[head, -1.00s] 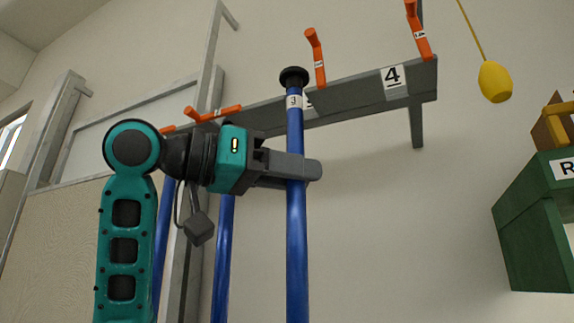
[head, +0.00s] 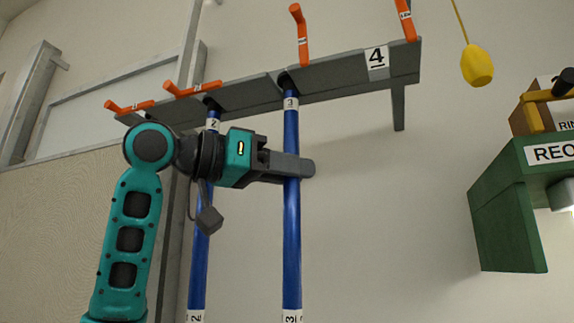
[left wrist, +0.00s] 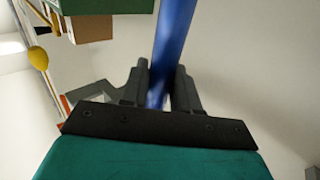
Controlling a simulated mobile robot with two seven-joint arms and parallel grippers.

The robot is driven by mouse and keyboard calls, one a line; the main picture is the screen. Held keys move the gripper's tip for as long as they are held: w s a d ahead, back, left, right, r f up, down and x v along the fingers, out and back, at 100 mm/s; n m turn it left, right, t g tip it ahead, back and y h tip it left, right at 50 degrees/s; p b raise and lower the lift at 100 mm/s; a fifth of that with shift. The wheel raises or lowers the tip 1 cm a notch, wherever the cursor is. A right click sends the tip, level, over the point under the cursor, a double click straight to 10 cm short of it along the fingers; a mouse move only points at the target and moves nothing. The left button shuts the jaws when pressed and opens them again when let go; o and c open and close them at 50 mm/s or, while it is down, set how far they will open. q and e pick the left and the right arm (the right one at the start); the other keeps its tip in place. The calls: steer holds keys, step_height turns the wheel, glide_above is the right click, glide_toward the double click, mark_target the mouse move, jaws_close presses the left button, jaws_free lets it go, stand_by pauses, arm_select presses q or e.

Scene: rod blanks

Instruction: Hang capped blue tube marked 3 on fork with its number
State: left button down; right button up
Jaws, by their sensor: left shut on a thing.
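The blue tube marked 3 (head: 291,225) hangs upright, with a 3 label near its top and another near the bottom of the picture. Its dark cap (head: 285,80) is at a slot in the grey fork rack (head: 340,76), left of the plate marked 4; whether it rests there I cannot tell. The fork's own number is hidden. My left gripper (head: 292,167) is shut around the tube below its upper label. In the left wrist view the tube (left wrist: 174,45) passes between the fingers (left wrist: 160,88). My right gripper is out of view.
A blue tube marked 2 (head: 200,265) hangs from the rack behind my left arm. Orange levers (head: 301,35) stick out along the rack. A yellow bulb on a cord (head: 477,66) and a green box (head: 507,220) are at the right. The wall between is clear.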

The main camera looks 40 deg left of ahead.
arm_select(q)
steer(key=shift+f, duration=0.2)
steer(key=c, duration=0.8)
jaws_free()
steer(key=shift+o, duration=0.2)
steer(key=b+v, duration=0.1)
steer(key=v, duration=1.2)
